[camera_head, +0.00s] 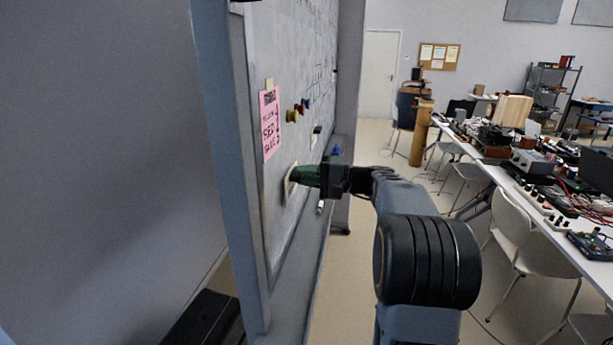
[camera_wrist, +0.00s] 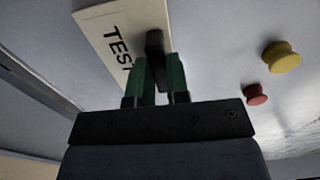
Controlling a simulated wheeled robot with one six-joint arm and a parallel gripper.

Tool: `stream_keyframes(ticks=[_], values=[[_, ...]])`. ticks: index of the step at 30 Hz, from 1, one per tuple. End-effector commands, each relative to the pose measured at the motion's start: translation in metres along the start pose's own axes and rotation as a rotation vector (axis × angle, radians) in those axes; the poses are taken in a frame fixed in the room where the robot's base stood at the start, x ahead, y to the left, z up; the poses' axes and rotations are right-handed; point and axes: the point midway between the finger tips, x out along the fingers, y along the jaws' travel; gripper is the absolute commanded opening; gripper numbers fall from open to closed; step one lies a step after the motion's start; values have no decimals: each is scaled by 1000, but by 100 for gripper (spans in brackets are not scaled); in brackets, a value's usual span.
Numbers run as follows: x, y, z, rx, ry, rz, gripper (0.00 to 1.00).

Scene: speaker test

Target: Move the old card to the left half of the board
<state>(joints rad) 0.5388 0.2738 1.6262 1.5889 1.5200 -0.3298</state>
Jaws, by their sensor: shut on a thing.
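A cream card (camera_head: 288,187) lies against the whiteboard (camera_head: 285,55); the wrist view shows it (camera_wrist: 108,32) with "TEST" in black letters. A black piece (camera_wrist: 155,44) sits on this card. My gripper (camera_head: 299,175) reaches the board from the right, and its green fingers (camera_wrist: 158,75) are shut on the black piece. The fingers cover part of the card. A pink card (camera_head: 270,125) with dark handwriting hangs higher and to the left in the head view, under a small tan piece (camera_head: 269,84). Which card is the old one cannot be told.
A yellow magnet (camera_wrist: 281,57) and a red magnet (camera_wrist: 255,95) sit on the board beside the held card. A white marker (camera_head: 320,207) is near the board's lower edge. A table with equipment (camera_head: 530,160) and chairs stand at the right.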

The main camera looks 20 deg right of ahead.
Motion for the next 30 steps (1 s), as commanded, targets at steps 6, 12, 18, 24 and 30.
stream_keyframes(ticks=[6, 12, 18, 24, 30], values=[[0, 0, 0, 0, 0, 0, 0], [0, 0, 0, 0, 0, 0, 0], [2, 0, 0, 0, 0, 0, 0], [4, 0, 0, 0, 0, 0, 0], [7, 0, 0, 0, 0, 0, 0]])
